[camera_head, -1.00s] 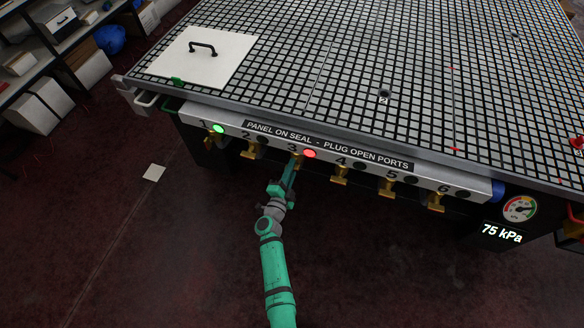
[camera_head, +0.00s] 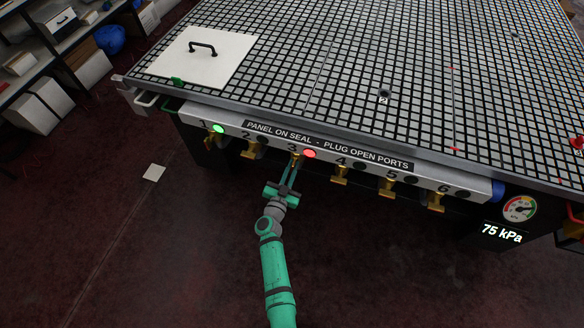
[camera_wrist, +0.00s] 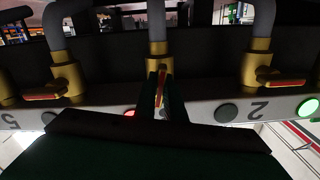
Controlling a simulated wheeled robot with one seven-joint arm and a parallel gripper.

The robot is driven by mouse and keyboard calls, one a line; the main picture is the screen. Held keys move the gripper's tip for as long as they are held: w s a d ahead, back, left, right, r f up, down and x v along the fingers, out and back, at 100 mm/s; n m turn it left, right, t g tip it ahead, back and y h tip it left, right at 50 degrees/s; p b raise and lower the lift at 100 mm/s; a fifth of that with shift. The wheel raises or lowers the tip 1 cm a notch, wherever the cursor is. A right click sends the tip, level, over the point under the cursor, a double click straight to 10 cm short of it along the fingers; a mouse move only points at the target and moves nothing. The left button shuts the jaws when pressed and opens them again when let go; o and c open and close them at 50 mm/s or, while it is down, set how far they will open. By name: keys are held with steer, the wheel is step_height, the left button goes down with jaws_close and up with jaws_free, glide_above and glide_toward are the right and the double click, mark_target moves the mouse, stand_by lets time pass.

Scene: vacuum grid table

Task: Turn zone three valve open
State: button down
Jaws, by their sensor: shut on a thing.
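The zone three valve (camera_head: 296,157) is a brass valve under the numbered front panel (camera_head: 270,127), beside the digit 3. My gripper (camera_head: 293,168) reaches it from below with its two fingers side by side. In the wrist view, the valve's brass body (camera_wrist: 157,62) is in the middle and its red handle (camera_wrist: 161,83) stands between the fingers of my gripper (camera_wrist: 162,97), which are shut on it. This handle points in line with the pipe, while the neighbouring handles (camera_wrist: 40,95) (camera_wrist: 283,80) lie across theirs. The fingers partly hide the handle. The zone three lamp (camera_head: 309,153) is red.
Valves 2 (camera_head: 249,151) and 4 (camera_head: 340,174) stand close on either side. A gauge (camera_head: 520,208) and a 75 kPa readout (camera_head: 502,233) are at the right. A white panel with a handle (camera_head: 200,62) lies on the grid table.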

steer(key=shift+n, duration=1.1)
steer(key=c, duration=1.8)
jaws_free()
steer(key=shift+c, duration=0.2)
steer(key=shift+s, duration=0.15)
steer(key=v, duration=1)
steer(key=shift+s+a, duration=0.2)
steer(key=shift+s, duration=0.1)
steer(key=s+d+r+n+y, duration=0.1)
steer(key=s+r, duration=0.5)
steer(key=s, duration=0.6)
steer(key=s+d+r+n+g+y, duration=0.1)
steer(key=s+r+y, duration=0.1)
steer(key=s+r, duration=0.5)
steer(key=s+d+r+n+y, duration=0.1)
steer(key=s+r, duration=0.5)
steer(key=s, duration=1.1)
steer(key=shift+s+d+r+n+g+y, duration=0.25)
steer(key=shift+d+n+g+y, duration=0.15)
steer(key=shift+y, duration=0.4)
